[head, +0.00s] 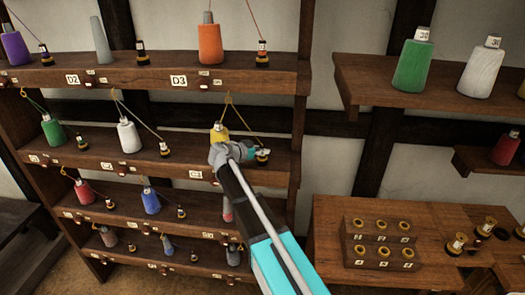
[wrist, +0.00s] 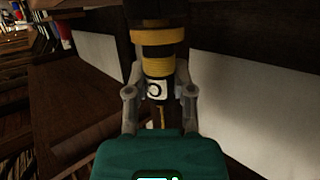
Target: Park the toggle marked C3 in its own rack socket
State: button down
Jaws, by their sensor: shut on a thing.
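My gripper (wrist: 160,95) is shut on a dark toggle (wrist: 158,55) with yellow bands, a brass-coloured collar and a white label. A "C"-like mark shows on the label; the rest of the marking cannot be read. In the head view my gripper (head: 252,152) is at the third shelf from the bottom, right of a yellow spool (head: 218,133) that it partly hides. The toggle also shows there (head: 262,158), close above the shelf's right part. A yellow cord runs from it up over a hook. I cannot tell whether its lower end is in a socket.
The wooden rack (head: 140,80) holds several coloured spools with small dark toggles beside them. The top shelf, with an orange spool (head: 209,45), is above my gripper. A wooden block (head: 380,243) with brass-ringed holes stands on a table at the lower right.

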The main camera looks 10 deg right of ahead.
jog(key=shift+r+p, duration=0.8)
jog(key=shift+p, duration=0.05)
jog(key=shift+f+b, duration=0.85)
dwell(1.4)
jog(key=shift+r+p, duration=0.85)
jog(key=shift+f+b, duration=0.8)
dwell(1.3)
jog(key=c, duration=0.8)
grip_release()
jog(key=shift+o, duration=0.2)
jog(key=shift+a, duration=0.1)
jog(key=p+v, duration=0.3)
jog(key=v, duration=0.8)
